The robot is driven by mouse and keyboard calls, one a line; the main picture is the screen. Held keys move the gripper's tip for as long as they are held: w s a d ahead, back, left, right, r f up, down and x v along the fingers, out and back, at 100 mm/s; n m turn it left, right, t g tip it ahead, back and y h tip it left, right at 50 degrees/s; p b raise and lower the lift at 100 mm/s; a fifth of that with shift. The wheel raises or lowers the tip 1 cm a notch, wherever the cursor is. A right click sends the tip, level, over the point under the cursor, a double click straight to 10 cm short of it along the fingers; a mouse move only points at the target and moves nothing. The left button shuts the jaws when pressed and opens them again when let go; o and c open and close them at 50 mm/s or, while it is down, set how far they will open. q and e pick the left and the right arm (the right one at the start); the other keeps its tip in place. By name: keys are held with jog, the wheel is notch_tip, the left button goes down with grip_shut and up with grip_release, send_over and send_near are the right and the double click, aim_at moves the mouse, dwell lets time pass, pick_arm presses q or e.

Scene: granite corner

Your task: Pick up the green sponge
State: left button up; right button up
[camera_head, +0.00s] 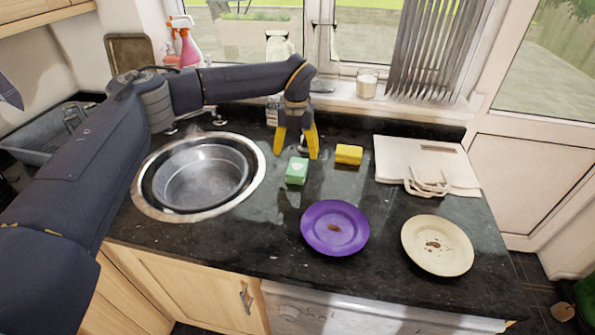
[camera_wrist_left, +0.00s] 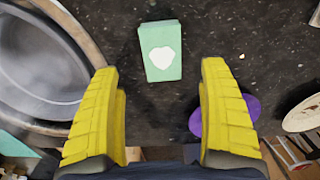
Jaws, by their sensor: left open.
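The green sponge (camera_head: 297,171) lies on the dark granite counter, between the sink and the yellow sponge, with a pale patch on its top. It also shows in the left wrist view (camera_wrist_left: 161,52), ahead of the fingertips and between their lines. My left gripper (camera_head: 296,150) has yellow fingers and hangs above the counter just behind the green sponge. The fingers are spread apart, with nothing between them, in the left wrist view (camera_wrist_left: 161,75). My right gripper is in neither view.
A round metal sink (camera_head: 250,185) is at the left. A yellow sponge (camera_head: 349,154) lies right of the gripper. A purple plate (camera_head: 318,216) and a cream plate (camera_head: 455,232) sit near the front. A white board (camera_head: 398,158) lies at the back right.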

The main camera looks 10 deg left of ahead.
aim_at(297, 166)
pick_arm(q)
jog(key=shift+w+d+f, duration=0.1)
jog(key=shift+d+f, duration=0.05)
jog(key=shift+f, duration=3.6)
jog(key=c, duration=1.1)
jog(key=shift+c, duration=0.2)
jog(key=shift+r, duration=0.1)
notch_tip(297, 166, up, 20)
